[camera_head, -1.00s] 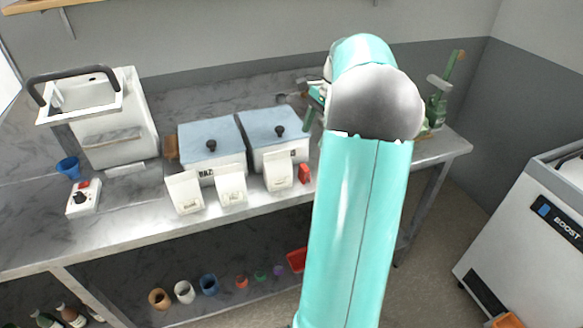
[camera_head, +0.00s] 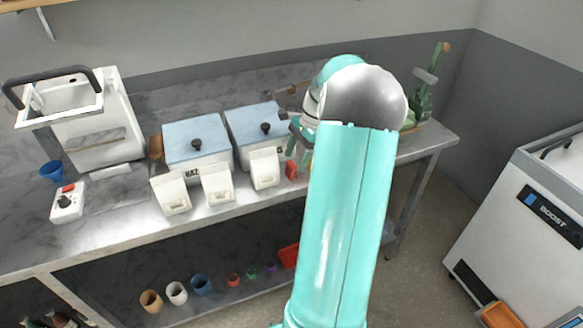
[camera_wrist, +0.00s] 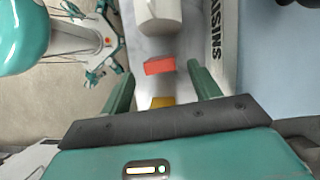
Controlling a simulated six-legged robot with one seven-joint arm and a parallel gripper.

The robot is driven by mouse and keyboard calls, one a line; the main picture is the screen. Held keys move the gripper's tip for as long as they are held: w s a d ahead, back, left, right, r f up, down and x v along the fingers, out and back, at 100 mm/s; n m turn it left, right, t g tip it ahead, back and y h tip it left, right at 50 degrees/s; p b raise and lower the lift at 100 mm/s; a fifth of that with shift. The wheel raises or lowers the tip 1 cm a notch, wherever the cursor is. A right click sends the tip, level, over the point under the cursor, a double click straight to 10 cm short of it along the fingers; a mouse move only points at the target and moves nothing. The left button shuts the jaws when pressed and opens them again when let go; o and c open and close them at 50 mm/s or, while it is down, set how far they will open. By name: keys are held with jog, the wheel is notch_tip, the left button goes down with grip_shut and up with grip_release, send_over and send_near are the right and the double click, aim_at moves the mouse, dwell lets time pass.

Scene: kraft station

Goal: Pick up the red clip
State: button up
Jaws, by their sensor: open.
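The red clip (camera_head: 291,170) stands on the metal counter, just right of the rightmost white carton. It also shows as a red block in the wrist view (camera_wrist: 159,66), a little beyond and between my fingertips. My gripper (camera_head: 297,143) is open and empty, above and close to the clip. In the wrist view its two green fingers (camera_wrist: 160,80) are spread wide, with nothing held between them.
White cartons (camera_head: 217,184) stand along the counter's front edge (camera_head: 130,233), left of the clip. Blue-lidded bins (camera_head: 197,142) stand behind them. A yellow object (camera_wrist: 162,102) lies near the clip, between the fingers. A green object (camera_head: 424,100) stands at the right end.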

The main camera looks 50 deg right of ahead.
aim_at(293, 163)
jog(key=x, duration=0.4)
jog(key=shift+a, duration=0.1)
jog(key=c, duration=1)
jog(key=shift+c, duration=0.2)
